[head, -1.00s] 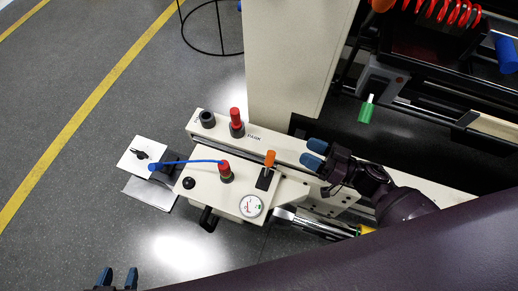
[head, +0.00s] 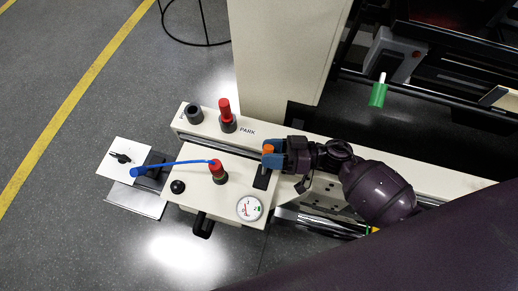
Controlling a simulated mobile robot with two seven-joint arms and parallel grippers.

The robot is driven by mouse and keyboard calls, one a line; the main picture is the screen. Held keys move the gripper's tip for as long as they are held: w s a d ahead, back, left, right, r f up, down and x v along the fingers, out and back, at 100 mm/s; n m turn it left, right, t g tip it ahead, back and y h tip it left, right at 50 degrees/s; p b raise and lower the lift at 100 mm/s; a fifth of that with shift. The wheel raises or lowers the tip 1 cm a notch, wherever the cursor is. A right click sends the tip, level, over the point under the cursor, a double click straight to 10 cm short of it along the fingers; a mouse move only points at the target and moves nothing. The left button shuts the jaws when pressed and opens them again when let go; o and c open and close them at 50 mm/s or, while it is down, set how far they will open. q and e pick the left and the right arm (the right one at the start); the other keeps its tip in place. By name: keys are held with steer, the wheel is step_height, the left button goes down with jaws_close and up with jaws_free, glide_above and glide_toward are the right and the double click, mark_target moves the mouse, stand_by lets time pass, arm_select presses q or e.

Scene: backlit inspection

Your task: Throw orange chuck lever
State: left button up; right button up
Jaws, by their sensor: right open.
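The orange chuck lever (head: 268,149) stands up from a dark slot plate (head: 262,179) on the cream machine head (head: 213,200). My right gripper (head: 273,154) is at the lever, coming from the right. Its blue fingertips sit beside and around the orange top, and its jaws are open. The near finger hides part of the lever's stem, so I cannot tell whether either finger touches it. My left gripper does not show.
A red-capped post (head: 226,112) stands near the PARK label. A second red knob (head: 217,171) carries a blue lever (head: 170,167). A round gauge (head: 249,208) lies in front of the orange lever. A cream column (head: 285,60) rises behind. A green handle (head: 378,94) hangs at the upper right.

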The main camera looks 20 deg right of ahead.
steer(key=shift+x, duration=1.4)
jaws_close()
